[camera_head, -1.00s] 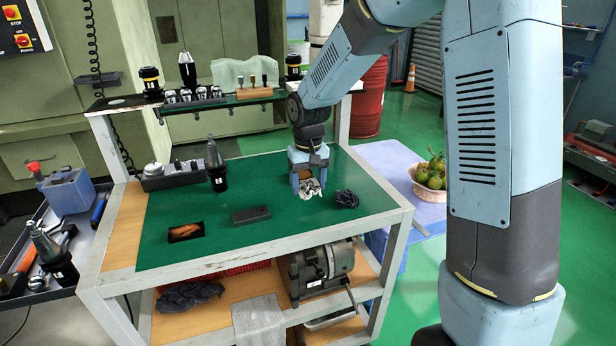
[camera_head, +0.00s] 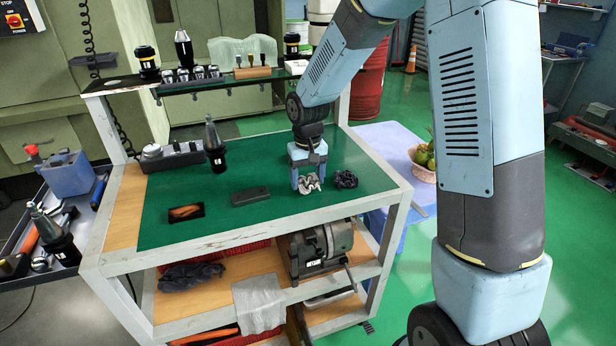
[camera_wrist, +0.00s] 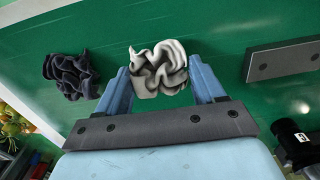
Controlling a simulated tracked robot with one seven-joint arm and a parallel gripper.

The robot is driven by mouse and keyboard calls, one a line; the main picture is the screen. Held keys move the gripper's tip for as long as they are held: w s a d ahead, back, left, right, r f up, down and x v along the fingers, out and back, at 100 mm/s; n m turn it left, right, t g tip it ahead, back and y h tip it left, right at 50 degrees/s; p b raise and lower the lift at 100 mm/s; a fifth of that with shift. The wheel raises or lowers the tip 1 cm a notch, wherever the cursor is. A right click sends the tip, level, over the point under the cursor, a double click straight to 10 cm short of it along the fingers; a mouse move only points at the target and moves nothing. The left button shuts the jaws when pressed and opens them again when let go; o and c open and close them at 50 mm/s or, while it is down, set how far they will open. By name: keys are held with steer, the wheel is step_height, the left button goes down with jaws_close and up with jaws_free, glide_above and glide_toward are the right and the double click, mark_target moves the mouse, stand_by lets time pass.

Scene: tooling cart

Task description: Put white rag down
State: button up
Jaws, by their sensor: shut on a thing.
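The white rag (camera_head: 309,183) is a crumpled bundle between the fingers of my gripper (camera_head: 308,182), at the green top of the cart (camera_head: 270,222). In the wrist view the white rag (camera_wrist: 158,70) sits between the two blue fingertips of my gripper (camera_wrist: 160,78), which are shut on it. I cannot tell whether the rag's underside touches the green mat. A dark crumpled rag (camera_head: 345,179) lies on the mat just right of my gripper; it also shows at the left in the wrist view (camera_wrist: 70,75).
A dark grey block (camera_head: 250,195) lies left of my gripper. Further left are a small black tray (camera_head: 186,212) and a black tool holder (camera_head: 216,150). A raised shelf (camera_head: 225,84) with tool holders runs along the back. The mat's front middle is clear.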

steer(key=shift+f, duration=0.5)
stand_by(0.8)
steer(key=o, duration=1.2)
step_height(320, 180, up, 13)
steer(key=s+d+r+t, duration=0.2)
steer(key=s+d+r, duration=0.3)
steer(key=d+r, duration=0.2)
steer(key=s+d+r+m+t, duration=0.1)
steer(key=s+d+r, duration=0.1)
steer(key=s+d, duration=0.2)
steer(key=s+d+r+m+t, duration=0.1)
steer(key=s+d, duration=0.3)
steer(key=s, duration=0.5)
steer(key=s+d+r+m+t, duration=0.1)
steer(key=s+d+r, duration=0.2)
steer(key=s, duration=0.4)
steer(key=shift+s+d+t, duration=0.3)
steer(key=shift+d, duration=0.15)
